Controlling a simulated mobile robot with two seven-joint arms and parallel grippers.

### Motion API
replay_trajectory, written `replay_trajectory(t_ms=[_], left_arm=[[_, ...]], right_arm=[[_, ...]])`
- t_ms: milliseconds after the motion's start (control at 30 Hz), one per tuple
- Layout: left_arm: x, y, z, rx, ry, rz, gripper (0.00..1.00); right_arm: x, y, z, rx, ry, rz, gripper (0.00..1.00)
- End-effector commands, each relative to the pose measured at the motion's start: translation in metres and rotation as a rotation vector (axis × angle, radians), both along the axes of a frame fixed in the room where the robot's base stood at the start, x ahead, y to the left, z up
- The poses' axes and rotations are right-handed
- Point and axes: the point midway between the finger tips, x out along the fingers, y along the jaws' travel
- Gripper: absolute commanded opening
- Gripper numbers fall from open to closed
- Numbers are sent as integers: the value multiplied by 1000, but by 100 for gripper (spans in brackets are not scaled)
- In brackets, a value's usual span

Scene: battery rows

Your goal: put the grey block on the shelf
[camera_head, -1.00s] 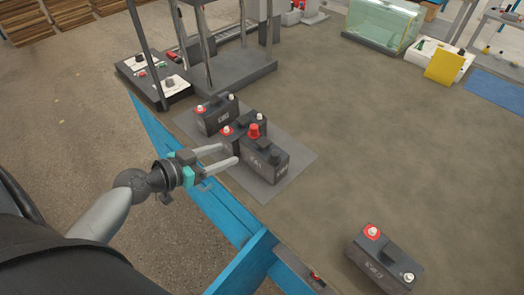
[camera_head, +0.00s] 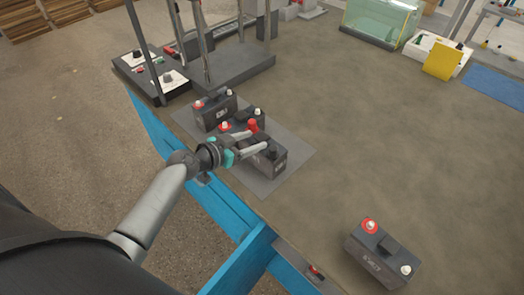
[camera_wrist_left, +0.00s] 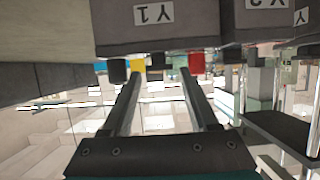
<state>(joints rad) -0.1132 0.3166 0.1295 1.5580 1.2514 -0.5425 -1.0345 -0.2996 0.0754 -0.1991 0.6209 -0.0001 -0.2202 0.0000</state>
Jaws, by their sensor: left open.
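Several dark grey block-shaped batteries stand on a grey mat (camera_head: 297,158) on the table. The nearest one (camera_head: 268,158) has a red cap (camera_head: 253,126) and a black cap; two others (camera_head: 214,112) stand just behind it. I cannot tell which is the grey block. My left gripper (camera_head: 260,137) is open over the nearest battery, its fingers near the caps; contact is unclear. In the left wrist view the picture is upside down, and the open fingers (camera_wrist_left: 162,76) point toward a battery labelled Y1 (camera_wrist_left: 150,28). A rack with upright posts and a grey base (camera_head: 232,66), possibly the shelf, stands behind.
Another battery (camera_head: 383,255) stands alone at the front right. A black tray (camera_head: 152,76) with small parts lies left of the rack. A glass tank (camera_head: 382,20) and a yellow panel (camera_head: 443,60) are at the back right. The table's middle is clear; its blue edge (camera_head: 190,178) runs along the left.

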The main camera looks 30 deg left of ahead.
Motion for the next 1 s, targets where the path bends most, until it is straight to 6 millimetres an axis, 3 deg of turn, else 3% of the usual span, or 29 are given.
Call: replay_trajectory(t_ms=[200,533,1000], left_arm=[[22,-8,-10,0,-1,0,60],[26,-10,-12,1,0,0,60],[26,-9,-12,1,1,0,8]], right_arm=[[0,1,-2,2,-1,0,100],[0,0,-2,0,-1,1,100],[0,-3,-3,-4,0,3,100]])
